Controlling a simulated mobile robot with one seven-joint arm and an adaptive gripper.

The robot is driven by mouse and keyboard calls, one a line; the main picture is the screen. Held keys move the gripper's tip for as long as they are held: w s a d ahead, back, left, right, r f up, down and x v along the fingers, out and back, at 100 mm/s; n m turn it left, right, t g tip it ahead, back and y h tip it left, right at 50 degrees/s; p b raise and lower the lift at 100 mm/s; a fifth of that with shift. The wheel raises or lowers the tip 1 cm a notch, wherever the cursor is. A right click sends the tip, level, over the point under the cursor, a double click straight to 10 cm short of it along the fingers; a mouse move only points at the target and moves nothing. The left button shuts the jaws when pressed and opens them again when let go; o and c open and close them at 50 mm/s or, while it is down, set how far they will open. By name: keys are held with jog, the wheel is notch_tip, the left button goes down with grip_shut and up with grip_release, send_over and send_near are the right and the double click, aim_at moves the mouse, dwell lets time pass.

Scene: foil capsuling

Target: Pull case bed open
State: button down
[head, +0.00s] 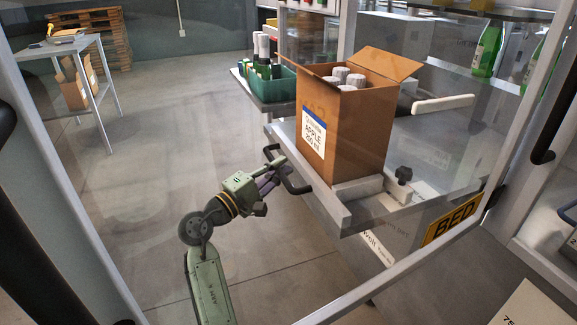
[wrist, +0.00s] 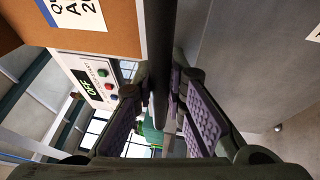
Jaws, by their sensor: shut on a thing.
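The case bed (head: 343,213) is a light grey sliding tray with a yellow BED label (head: 452,221) to its right. A black bar handle (head: 290,178) sticks out from its left front side. My gripper (head: 272,178) is at this handle. In the wrist view the dark handle bar (wrist: 158,60) runs between the two purple-padded fingers of my gripper (wrist: 160,108), which are closed around it. An open cardboard case (head: 345,135) with a white APPLE label stands upright on the bed. Several capped bottle tops (head: 343,76) show inside it.
A green crate (head: 268,84) with bottles sits on a shelf behind the case. Clear panels and metal frame posts (head: 400,262) surround the bed at right and front. A side table (head: 62,48) stands far left. The floor left of the bed is clear.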

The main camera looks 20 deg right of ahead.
jog(key=shift+a, duration=0.9)
jog(key=c, duration=1.9)
grip_release()
jog(key=shift+d, duration=0.1)
jog(key=v, duration=1.2)
